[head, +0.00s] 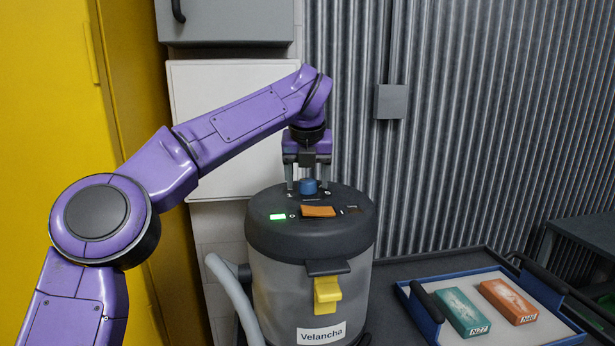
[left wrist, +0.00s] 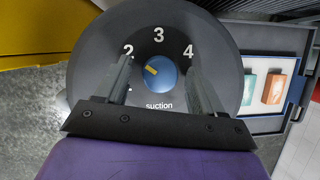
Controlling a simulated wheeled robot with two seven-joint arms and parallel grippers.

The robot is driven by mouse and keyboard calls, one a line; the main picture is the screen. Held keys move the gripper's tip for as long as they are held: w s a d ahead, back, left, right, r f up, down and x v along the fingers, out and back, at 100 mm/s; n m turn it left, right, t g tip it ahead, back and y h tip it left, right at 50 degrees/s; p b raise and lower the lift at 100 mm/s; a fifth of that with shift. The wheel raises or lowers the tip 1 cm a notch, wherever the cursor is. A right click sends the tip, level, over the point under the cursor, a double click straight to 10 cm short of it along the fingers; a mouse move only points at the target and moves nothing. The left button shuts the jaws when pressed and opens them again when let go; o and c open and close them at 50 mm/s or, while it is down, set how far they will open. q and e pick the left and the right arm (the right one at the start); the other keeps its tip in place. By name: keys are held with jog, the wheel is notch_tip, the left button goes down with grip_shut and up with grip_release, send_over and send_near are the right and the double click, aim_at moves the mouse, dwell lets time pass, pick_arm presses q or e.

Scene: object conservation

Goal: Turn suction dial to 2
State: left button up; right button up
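The suction dial (head: 308,186) is a blue round knob on the dark lid (head: 262,228) of the vacuum (head: 280,285). In the left wrist view the dial (left wrist: 166,80) has a yellow mark on its left side, pointing left and slightly up, roughly toward the printed 2 (left wrist: 128,50). The 3 (left wrist: 158,34) and 4 (left wrist: 188,51) stand above and to the upper right. My left gripper (head: 308,180) points down over the lid, fingers apart on either side of the dial. In the left wrist view the left gripper (left wrist: 160,85) shows gaps to the knob. My right gripper is out of view.
An orange-brown piece (head: 318,211) and a lit green display (head: 277,216) are on the lid in front of the dial. A grey hose (head: 228,290) is at left. A blue-rimmed tray (head: 412,302) with a teal box (head: 461,311) and an orange box (head: 508,301) is at right.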

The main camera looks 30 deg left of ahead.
pick_arm(q)
jog(key=shift+w, duration=0.1)
jog(key=p+v, duration=0.2)
jog(key=v, duration=0.8)
jog(key=shift+r, duration=0.2)
